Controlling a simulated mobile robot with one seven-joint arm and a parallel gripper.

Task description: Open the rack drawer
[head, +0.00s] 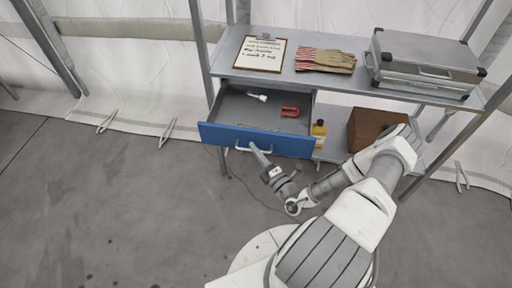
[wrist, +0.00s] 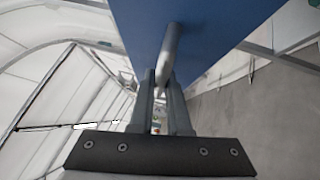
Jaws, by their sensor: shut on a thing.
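The rack drawer (head: 258,137) has a blue front and a grey inside. It is pulled well out from under the rack's upper shelf, and its inside shows. Its light metal handle (head: 243,149) is on the blue front. My gripper (head: 255,150) reaches up to the handle from below right. In the wrist view the handle bar (wrist: 170,50) runs between the two fingers of my gripper (wrist: 162,80), which are shut on it, with the blue drawer front (wrist: 215,30) behind. The exact finger contact is small in the head view.
The drawer holds a red horseshoe-shaped item (head: 290,112) and a small white item (head: 258,97). The rack's shelf (head: 300,82) carries a clipboard (head: 260,54), gloves (head: 325,60) and a metal case (head: 425,65). Below are a yellow bottle (head: 319,131) and a brown box (head: 368,124). Floor in front is clear.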

